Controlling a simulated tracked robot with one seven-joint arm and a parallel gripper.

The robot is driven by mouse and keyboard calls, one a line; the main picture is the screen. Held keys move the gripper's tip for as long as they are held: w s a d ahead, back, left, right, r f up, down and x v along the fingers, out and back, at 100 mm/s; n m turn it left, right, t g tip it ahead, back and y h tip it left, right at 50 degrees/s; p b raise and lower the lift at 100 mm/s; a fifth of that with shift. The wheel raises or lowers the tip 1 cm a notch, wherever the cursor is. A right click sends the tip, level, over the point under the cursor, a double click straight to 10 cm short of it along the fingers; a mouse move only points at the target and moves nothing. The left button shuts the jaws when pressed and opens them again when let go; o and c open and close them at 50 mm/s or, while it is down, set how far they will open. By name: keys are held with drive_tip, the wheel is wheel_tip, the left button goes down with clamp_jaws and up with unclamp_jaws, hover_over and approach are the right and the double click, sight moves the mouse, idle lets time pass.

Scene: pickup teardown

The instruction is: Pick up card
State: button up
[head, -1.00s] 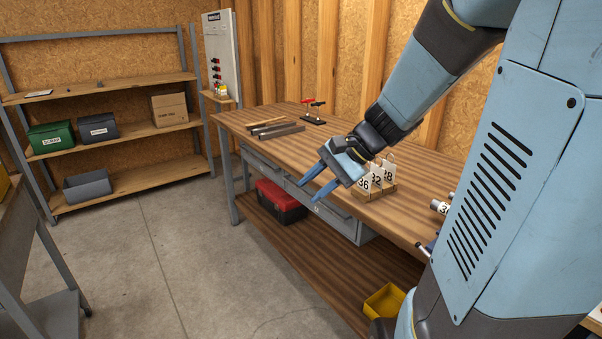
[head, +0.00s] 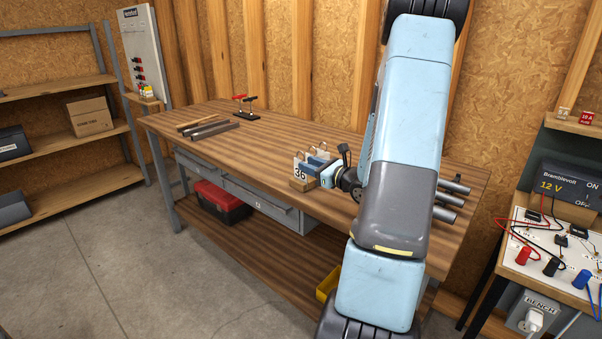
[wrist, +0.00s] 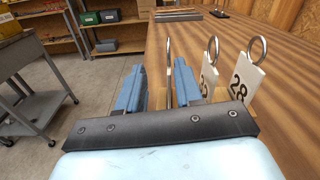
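Several white number cards with metal rings stand in a wooden holder (head: 301,186) on the workbench. Card 36 (head: 299,170) faces me in the head view; blue finger parts show just behind and beside it. In the wrist view a card with its ring (wrist: 168,52) is nearly edge-on between my fingers, closer to the right one. Card 32 (wrist: 209,78), partly hidden, and card 28 (wrist: 245,80) stand right of the fingers. My gripper (wrist: 160,75) is open, its blue fingers apart on both sides of the edge-on card. Whether either finger touches it I cannot tell.
The workbench (head: 250,150) has metal bars (head: 212,128) and a red-handled tool (head: 246,110) at its far end. Grey cylinders (head: 452,200) lie right of my arm. A power supply bench (head: 560,245) stands at the right. The bench middle is clear.

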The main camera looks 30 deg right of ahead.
drive_tip(key=shift+w+d+f+m+h, duration=0.1)
drive_tip(key=shift+d+f+m+h, duration=0.15)
drive_tip(key=shift+f+m, duration=0.3)
drive_tip(key=shift+d+f+m+h, duration=0.15)
drive_tip(key=shift+d+f+m, duration=0.15)
drive_tip(key=shift+f+m, duration=0.2)
drive_tip(key=shift+w+f, duration=0.15)
drive_tip(key=shift+w, duration=0.05)
drive_tip(key=shift+x, duration=3.55)
drive_tip(key=shift+s+a, duration=0.1)
clamp_jaws()
